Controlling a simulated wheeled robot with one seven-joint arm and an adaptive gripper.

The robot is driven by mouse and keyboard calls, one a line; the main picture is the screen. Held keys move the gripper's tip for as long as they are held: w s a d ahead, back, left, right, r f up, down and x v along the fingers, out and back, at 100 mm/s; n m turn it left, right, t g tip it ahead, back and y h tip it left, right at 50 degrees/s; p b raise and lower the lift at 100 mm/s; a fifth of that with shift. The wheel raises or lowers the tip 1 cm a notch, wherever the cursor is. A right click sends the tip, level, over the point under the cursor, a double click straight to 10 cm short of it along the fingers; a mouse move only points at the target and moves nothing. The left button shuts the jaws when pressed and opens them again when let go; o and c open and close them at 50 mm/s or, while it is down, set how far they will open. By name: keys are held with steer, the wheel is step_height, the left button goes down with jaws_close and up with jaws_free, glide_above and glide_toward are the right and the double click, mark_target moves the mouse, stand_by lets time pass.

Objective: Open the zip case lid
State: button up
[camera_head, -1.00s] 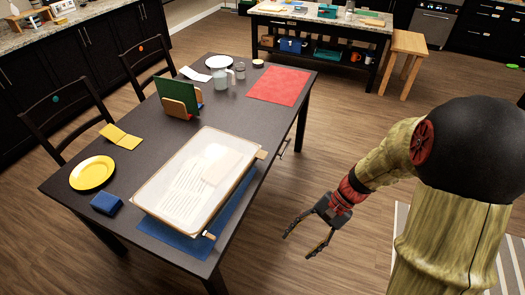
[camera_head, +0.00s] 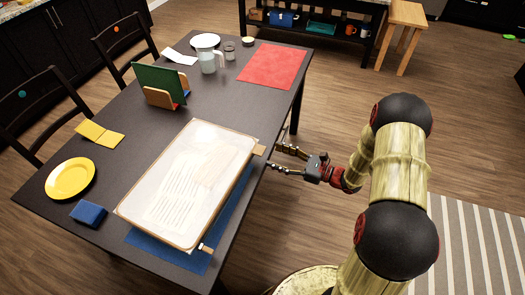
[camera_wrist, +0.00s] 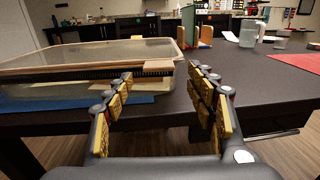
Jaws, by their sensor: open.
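A large, clear, flat case (camera_head: 178,205) with tan edging lies on the table, with printed paper showing through its top. I take it to be the zip case; its lid looks shut. A tan tab (camera_head: 258,150) sticks out at its far right corner and another (camera_head: 206,249) at its near right corner. In the wrist view the case (camera_wrist: 70,60) is ahead and left, with a dark toothed strip (camera_wrist: 90,74) along its side. My gripper (camera_head: 274,158) is open and empty, just off the table's right edge near the far tab. Its fingers (camera_wrist: 160,76) point at the case's right end.
The case rests on a blue mat (camera_head: 165,252) on the dark table (camera_head: 130,150).

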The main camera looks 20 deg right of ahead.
mark_target(263, 151)
steer(key=b+x, duration=0.1)
steer(key=x, duration=0.5)
steer(key=shift+s+b, duration=0.1)
steer(key=shift+b, duration=0.2)
steer(key=shift+c, duration=1.2)
steer(key=c, duration=1.1)
jaws_close()
